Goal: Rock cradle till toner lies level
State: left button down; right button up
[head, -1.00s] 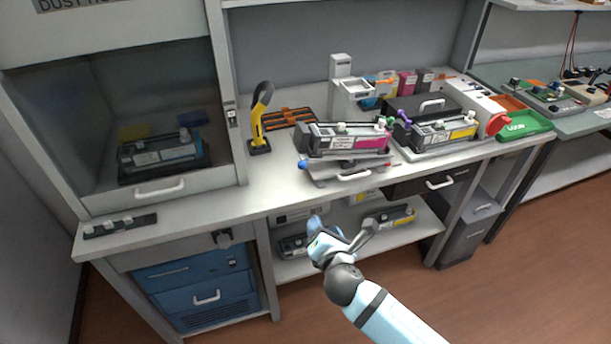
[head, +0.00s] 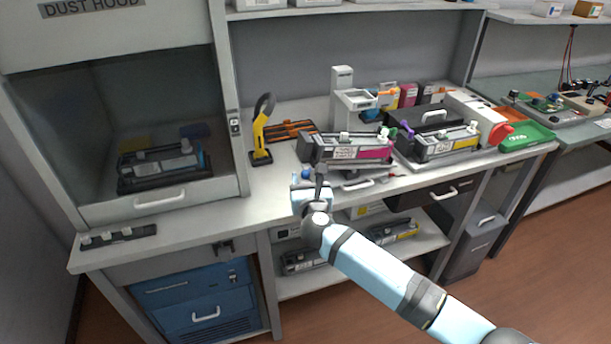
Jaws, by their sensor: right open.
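The cradle (head: 356,183) is a pale grey stand near the front edge of the bench. A dark grey toner cartridge with a magenta label (head: 374,155) lies on it, its right end looking slightly lower than its left. A blue knob (head: 306,173) shows at the cradle's left end. My right gripper (head: 312,186) is open, at the cradle's left front beside this knob. I cannot tell whether its fingers touch the knob. The gripper and wrist hide part of the cradle's left side. The toner inside the cartridge cannot be seen. My left gripper is out of view.
A yellow-labelled cartridge (head: 440,146) stands to the right, and a green tray (head: 527,136) beyond it. A yellow-and-black handled tool (head: 262,135) stands to the left. The dust hood (head: 120,195) is at far left.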

jog(key=shift+w+a, duration=0.2)
jog(key=shift+w, duration=1.05)
grip_shut()
jog(key=f+n+b, duration=0.1)
jog(key=f, duration=0.1)
jog(key=f+n+b, duration=0.1)
jog(key=f, duration=0.1)
jog(key=a+f+n+b, duration=0.1)
jog(key=f+n, duration=0.1)
jog(key=shift+s+f+t, duration=0.2)
jog(key=shift+f+t, duration=0.05)
jog(key=shift+t, duration=0.15)
jog(key=shift+f+n, duration=0.25)
jog(key=shift+n, duration=0.05)
grip_release()
